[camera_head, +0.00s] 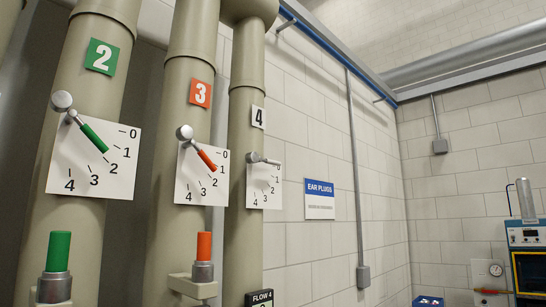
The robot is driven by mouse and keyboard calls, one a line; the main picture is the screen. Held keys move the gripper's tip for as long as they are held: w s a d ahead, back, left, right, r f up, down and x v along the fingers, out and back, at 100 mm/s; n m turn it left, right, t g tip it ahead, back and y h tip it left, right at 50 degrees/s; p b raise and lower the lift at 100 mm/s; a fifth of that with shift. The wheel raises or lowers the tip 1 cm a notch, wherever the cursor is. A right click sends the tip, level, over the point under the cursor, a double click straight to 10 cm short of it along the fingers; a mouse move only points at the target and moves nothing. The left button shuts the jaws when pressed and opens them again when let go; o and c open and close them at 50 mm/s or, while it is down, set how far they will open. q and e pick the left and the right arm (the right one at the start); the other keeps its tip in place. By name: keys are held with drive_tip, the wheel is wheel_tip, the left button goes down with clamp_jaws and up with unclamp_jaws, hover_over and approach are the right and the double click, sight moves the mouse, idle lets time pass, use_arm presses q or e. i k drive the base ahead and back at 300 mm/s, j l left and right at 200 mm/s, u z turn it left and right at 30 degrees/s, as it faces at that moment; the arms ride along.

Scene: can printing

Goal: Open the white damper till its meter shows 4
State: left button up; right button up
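The white damper is on the rightmost of three beige pipes, under a white sign with 4 (258,117). Its pale lever (266,160) points right and slightly down, at the top of the white dial plate (264,187), where the 0 mark would be. The marks 1 to 4 are visible below it. The FLOW 4 meter (260,298) is at the bottom edge; only its dark top with the label shows, and its reading is cut off. Neither gripper is in view.
A green lever (93,137) on pipe 2 and an orange lever (206,159) on pipe 3 stand left. Below them are upright green (59,252) and orange (204,246) handles. An EAR PLUGS sign (319,199) hangs right; equipment (527,240) stands far right.

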sight(251, 158)
drive_tip(key=l+u, duration=0.1)
drive_tip(key=u, duration=0.3)
drive_tip(key=l+u, duration=0.15)
drive_tip(key=u, duration=0.2)
drive_tip(key=i+l+u, duration=0.1)
drive_tip(key=l+u, duration=0.25)
drive_tip(key=l, duration=0.6)
drive_tip(key=l+u, duration=0.35)
drive_tip(key=l, duration=0.6)
